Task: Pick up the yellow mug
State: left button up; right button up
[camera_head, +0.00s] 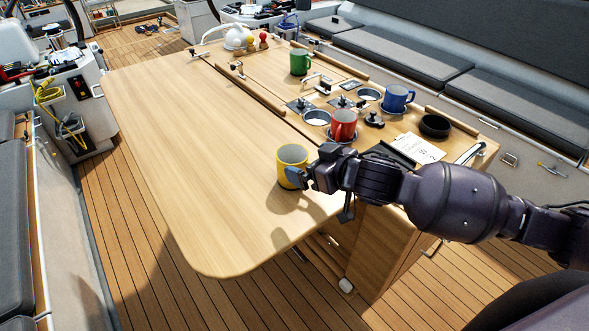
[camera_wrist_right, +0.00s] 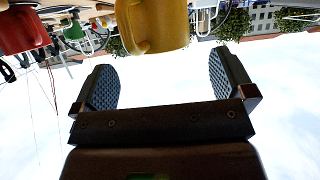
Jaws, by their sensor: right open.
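The yellow mug (camera_head: 291,167) stands upright on the wooden table near its front edge. My right gripper (camera_head: 299,178) is beside the mug on its right, and one finger overlaps the mug's lower right side in the head view. In the right wrist view the mug (camera_wrist_right: 152,24) hangs in at the top, as that picture is upside down. The two fingers (camera_wrist_right: 165,85) are wide apart with nothing between them, and the mug lies beyond their tips. I cannot tell whether a finger touches the mug. My left gripper is not in view.
A red mug (camera_head: 344,125), a blue mug (camera_head: 397,98) and a green mug (camera_head: 299,61) stand farther back on the wooden table (camera_head: 190,150). A black bowl (camera_head: 435,126) and papers (camera_head: 418,148) lie at the right. The table's left half is clear.

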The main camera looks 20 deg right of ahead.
aim_at(283, 154)
jog(key=shift+x, duration=2.35)
jog(key=shift+d+f, duration=0.1)
jog(key=shift+c, duration=0.2)
jog(key=c, duration=0.9)
